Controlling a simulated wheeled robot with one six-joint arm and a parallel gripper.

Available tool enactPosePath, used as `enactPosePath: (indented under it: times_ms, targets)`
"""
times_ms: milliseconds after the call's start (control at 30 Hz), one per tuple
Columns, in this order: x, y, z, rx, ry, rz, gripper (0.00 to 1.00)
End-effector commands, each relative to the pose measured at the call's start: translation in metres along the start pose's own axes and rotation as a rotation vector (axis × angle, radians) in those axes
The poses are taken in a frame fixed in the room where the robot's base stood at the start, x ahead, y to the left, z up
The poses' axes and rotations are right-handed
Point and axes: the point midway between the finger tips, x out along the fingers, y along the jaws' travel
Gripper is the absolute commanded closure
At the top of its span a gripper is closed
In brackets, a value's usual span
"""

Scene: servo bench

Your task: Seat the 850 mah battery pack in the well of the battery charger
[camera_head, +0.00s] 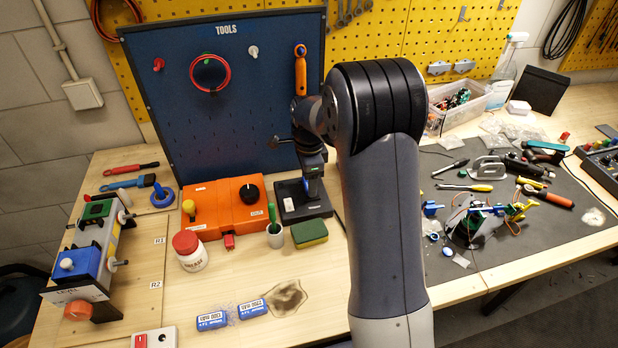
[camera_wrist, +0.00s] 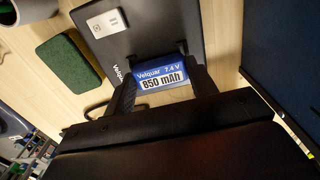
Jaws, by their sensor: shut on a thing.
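The 850 mAh battery pack (camera_wrist: 162,78) is blue with a white label, held between the fingers of my gripper (camera_wrist: 163,82) in the wrist view. In the head view my gripper (camera_head: 312,182) points down over the battery charger (camera_head: 290,206), a black block with a small white label on the bench. The charger also shows in the wrist view (camera_wrist: 148,32), right at the far end of the pack. The well is hidden behind the pack and fingers, and I cannot tell whether the pack is inside it or just above it.
An orange box (camera_head: 222,205) stands left of the charger. A grey cup (camera_head: 275,236) with a green item and a green sponge (camera_head: 310,234) are in front. Two other blue packs (camera_head: 211,319) (camera_head: 252,308) lie near the front edge. The blue tool board (camera_head: 230,120) rises behind.

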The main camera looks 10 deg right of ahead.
Motion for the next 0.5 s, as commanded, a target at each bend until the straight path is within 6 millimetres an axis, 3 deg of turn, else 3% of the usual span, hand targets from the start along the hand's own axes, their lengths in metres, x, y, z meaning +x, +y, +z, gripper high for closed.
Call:
enactPosePath:
  times_ms: [500]
  targets:
    - [0.0079,0.0000,0.0000,0.000,0.000,0.000,0.70]
